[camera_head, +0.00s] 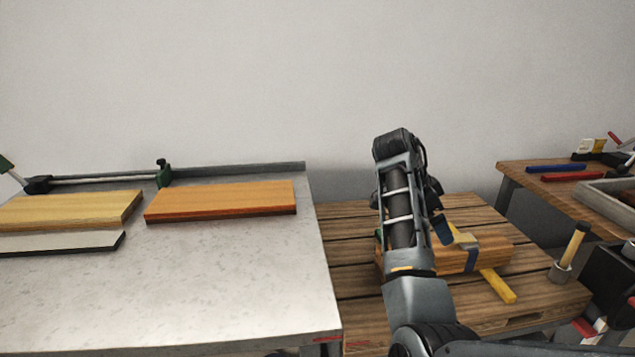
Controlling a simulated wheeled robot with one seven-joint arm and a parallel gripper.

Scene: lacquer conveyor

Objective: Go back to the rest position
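My arm (400,215) rises from the bottom of the head view, right of centre, up to a dark bent joint in front of the wall. Dark parts of it show just behind the upper link, over the wooden pallet-like surface (355,285).
A pale table (230,285) at left bears an orange-brown board (220,200), a lighter board (70,209) and a long bar clamp (100,178). A yellow-handled tool (574,245) stands right of the block. A wooden bench (520,172) with blue and red bars is far right.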

